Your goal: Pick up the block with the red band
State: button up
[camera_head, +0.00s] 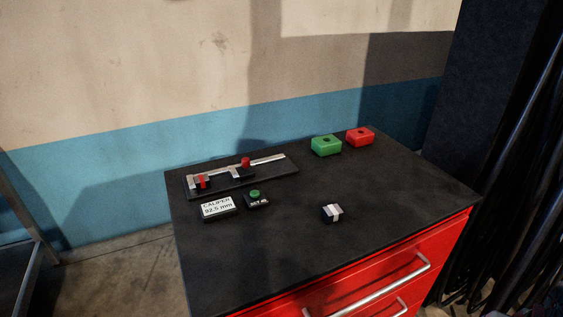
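A small dark block with a red band (202,182) sits at the left end of the caliper (268,160), by its jaws. Whether the jaws touch it is too small to tell. Another small block, dark with a white or silver band (333,213), stands alone on the front middle of the black bench top (400,200). The caliper lies on a dark base plate and carries a red knob (245,161) on its slider. My gripper is not in view.
A sign (218,208) reads "CALIPER 92.5 mm". Beside it is a dark box with a green button (255,194). A green box (326,145) and a red box (360,137), each with a top hole, stand at the back right. The bench's right and front areas are clear.

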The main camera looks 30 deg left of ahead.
aim_at(202, 181)
jog(key=z, duration=0.1)
jog(key=k, duration=0.9)
jog(key=u, duration=1.65)
jog(key=i, duration=0.4)
jog(key=z, duration=0.05)
